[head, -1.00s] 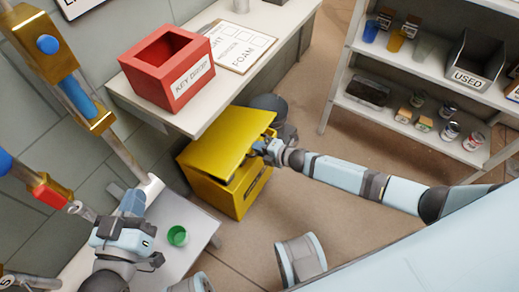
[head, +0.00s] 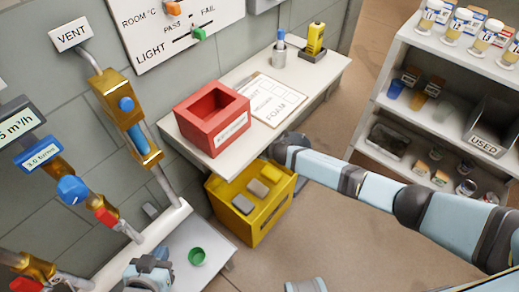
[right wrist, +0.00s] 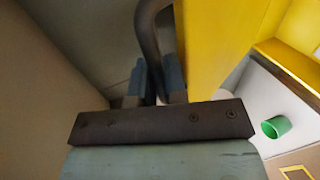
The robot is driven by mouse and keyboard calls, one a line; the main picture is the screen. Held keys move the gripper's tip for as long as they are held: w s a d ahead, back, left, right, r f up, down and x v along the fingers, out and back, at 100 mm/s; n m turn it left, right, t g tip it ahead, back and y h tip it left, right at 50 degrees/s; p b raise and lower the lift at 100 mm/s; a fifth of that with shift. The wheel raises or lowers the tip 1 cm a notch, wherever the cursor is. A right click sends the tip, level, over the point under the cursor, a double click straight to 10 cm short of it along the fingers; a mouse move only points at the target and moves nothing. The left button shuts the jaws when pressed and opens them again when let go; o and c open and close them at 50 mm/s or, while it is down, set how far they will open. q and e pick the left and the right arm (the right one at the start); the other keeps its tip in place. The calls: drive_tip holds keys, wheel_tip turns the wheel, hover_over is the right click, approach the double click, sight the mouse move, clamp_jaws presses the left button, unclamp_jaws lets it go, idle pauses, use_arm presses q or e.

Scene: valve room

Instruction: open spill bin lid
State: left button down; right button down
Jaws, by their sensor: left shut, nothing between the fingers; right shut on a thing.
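The yellow spill bin (head: 266,218) stands on the floor under the bench, its top open, with several grey and tan pads showing inside. Its lid is raised back out of sight under the bench in the head view; a yellow panel (right wrist: 216,45), apparently the lid, fills the upper middle of the right wrist view. My right gripper (right wrist: 158,92) is shut on a dark curved handle (right wrist: 150,35) beside that panel. In the head view the right arm reaches to the bench edge, and its fingers are hidden. My left gripper (head: 150,268) is shut and empty at the lower left.
The bench (head: 330,72) above the bin carries a red key drop box (head: 212,138) and a clipboard (head: 275,98). A green cup (head: 197,256) stands on a low grey table at lower left. Shelving stands at right. Pipes and valves line the left wall.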

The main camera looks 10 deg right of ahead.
drive_tip(key=shift+w+a+r, duration=0.3)
drive_tip(key=shift+w+a, duration=0.1)
drive_tip(key=shift+w, duration=0.1)
drive_tip(key=shift+w+a+r, duration=0.25)
drive_tip(key=shift+w+a, duration=0.15)
drive_tip(key=shift+w, duration=0.1)
drive_tip(key=c, duration=1.2)
unclamp_jaws()
drive_tip(key=shift+s, duration=0.1)
drive_tip(key=shift+s+d+r+p, duration=0.1)
drive_tip(key=shift+s+d+p, duration=0.25)
drive_tip(key=shift+s, duration=0.05)
drive_tip(key=p+v, duration=0.3)
drive_tip(key=v, duration=0.9)
drive_tip(key=shift+s+d+r, duration=0.2)
drive_tip(key=shift+r, duration=0.05)
